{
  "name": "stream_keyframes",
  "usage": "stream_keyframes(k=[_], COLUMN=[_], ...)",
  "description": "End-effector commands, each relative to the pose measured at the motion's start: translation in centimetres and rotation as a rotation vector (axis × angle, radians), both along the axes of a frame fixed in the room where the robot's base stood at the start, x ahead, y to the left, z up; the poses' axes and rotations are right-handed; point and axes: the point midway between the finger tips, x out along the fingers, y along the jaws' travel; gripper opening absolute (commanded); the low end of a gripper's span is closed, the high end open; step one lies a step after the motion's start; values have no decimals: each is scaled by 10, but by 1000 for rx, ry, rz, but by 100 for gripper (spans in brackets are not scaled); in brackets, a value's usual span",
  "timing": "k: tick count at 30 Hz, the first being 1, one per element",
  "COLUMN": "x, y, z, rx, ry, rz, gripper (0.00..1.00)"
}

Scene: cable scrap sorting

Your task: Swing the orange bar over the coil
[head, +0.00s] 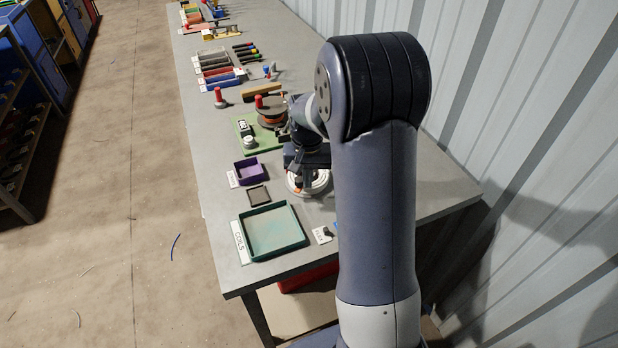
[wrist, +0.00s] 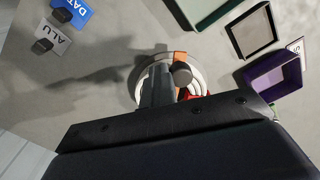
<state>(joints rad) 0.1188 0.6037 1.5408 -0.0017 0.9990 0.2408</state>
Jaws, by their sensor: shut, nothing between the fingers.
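A white coil (head: 321,183) lies on the bench below my gripper; it also shows in the wrist view (wrist: 199,82). A short piece of the orange bar (wrist: 180,56) shows at the coil's upper edge in the wrist view, beside a dark round knob (wrist: 182,73). The rest of the bar is hidden by my gripper, so I cannot tell how far it reaches across the coil. My gripper (wrist: 158,75) is shut and empty, with its fingers over the coil next to the knob. I cannot tell whether they touch the bar.
A teal tray (head: 303,238) marked COILS, a small dark tray (head: 268,195) and a purple tray (head: 264,178) stand close by. A green board (head: 262,143) and a spool (head: 271,118) lie farther back. Tags marked DATA (wrist: 75,12) and ALU (wrist: 53,36) lie on the bench.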

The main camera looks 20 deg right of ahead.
Motion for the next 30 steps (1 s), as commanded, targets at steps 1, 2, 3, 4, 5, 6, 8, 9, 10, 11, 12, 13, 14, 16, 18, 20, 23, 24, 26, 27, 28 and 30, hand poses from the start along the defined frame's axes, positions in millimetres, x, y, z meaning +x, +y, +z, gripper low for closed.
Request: stream_keyframes(k=[1, 2, 3, 4, 5, 6, 8, 9, 10, 11, 12, 13, 14, 16, 18, 20, 23, 24, 26, 27, 28, 30], x=[1, 1, 1, 0, 0, -1, -3, -5, -6, -6, -7, -7, -7, -7, -7, -7, -7, -7, -7, -7, -7, -7], y=[1, 1, 1, 0, -1, -2, -4, -6, -7, -8, -8, -8, -8, -9, -9, -9, -9, -9, -9, -9, -9, -9], z=[1, 1, 1, 1, 1, 1, 1, 0, 0, 0, 1, 1, 2, 6, 13, 21, 34, 38, 45, 50, 54, 60], rx=[2, 2, 3, 3, 3, 2, 3, 3, 2, 2, 2, 2, 2, 2, 2, 2, 1, 1, 1, 1, 1, 1], ry=[-5, -5, -6, -6, -6, -5, -4, -4, -3, -3, -3, -3, -3, -4, -4, -4, -4, -4, -3, -3, -3, -3], rz=[1, 1, 0, 0, 0, -1, -2, -2, -1, -1, 0, 0, 0, 1, 1, 0, 0, 0, 0, 0, 0, 0], gripper=[0, 0, 0, 0, 0, 0, 0, 0, 0, 0, 0, 0, 0, 0, 0, 0, 0, 0, 0, 0, 0, 0])
